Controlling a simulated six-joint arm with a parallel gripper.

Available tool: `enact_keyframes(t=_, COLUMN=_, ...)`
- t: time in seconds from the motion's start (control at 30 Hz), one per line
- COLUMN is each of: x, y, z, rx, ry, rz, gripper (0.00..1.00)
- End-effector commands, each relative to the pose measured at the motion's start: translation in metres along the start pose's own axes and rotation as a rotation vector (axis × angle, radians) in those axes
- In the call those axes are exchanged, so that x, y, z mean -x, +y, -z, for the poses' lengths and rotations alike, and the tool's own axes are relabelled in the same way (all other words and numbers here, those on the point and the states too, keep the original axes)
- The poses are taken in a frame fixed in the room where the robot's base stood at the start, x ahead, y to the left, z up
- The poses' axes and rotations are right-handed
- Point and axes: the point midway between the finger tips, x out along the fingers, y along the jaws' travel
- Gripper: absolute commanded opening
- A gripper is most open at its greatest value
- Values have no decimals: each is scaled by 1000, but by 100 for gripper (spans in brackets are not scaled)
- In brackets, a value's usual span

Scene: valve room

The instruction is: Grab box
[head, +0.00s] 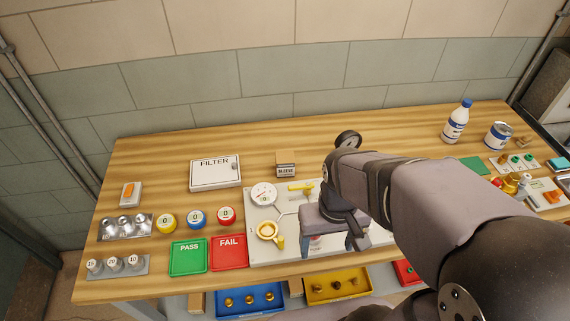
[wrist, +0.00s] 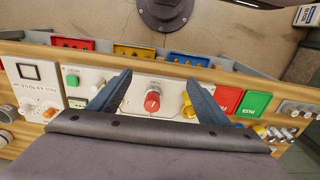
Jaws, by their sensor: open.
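A small box (head: 286,170) with a dark printed label and light brown top stands on the wooden table behind the white panel. A larger flat white box marked FILTER (head: 215,172) lies to its left. My gripper (head: 330,243) is open, with its blue-grey fingers apart over the white panel (head: 262,248), in front and to the right of the small box. In the wrist view my gripper (wrist: 157,82) has nothing between its fingers; a red knob (wrist: 152,101) on the panel shows beyond them. My arm hides part of the panel.
Green PASS (head: 188,257) and red FAIL (head: 228,253) trays lie front left, near several coloured round pieces. A blue bin (head: 250,300) and yellow bin (head: 338,285) are at the front edge. A bottle (head: 456,122) and can (head: 498,136) stand back right.

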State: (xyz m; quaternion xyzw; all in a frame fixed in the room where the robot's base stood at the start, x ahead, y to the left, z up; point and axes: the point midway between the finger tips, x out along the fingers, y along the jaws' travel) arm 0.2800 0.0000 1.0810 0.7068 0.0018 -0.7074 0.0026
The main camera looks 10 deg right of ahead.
Motion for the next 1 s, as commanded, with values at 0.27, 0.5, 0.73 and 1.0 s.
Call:
enact_keyframes(t=0.27, x=17, y=-6, z=20, rx=8, ry=57, rz=16, gripper=70)
enact_keyframes(t=0.5, x=4, y=-20, z=76, rx=22, ry=225, rz=50, gripper=70)
enact_keyframes(t=0.73, x=-8, y=-38, z=163, rx=23, ry=497, rz=78, gripper=70)
enact_keyframes(t=1.0, x=0, y=-44, z=273, rx=-23, ry=914, rz=39, gripper=70)
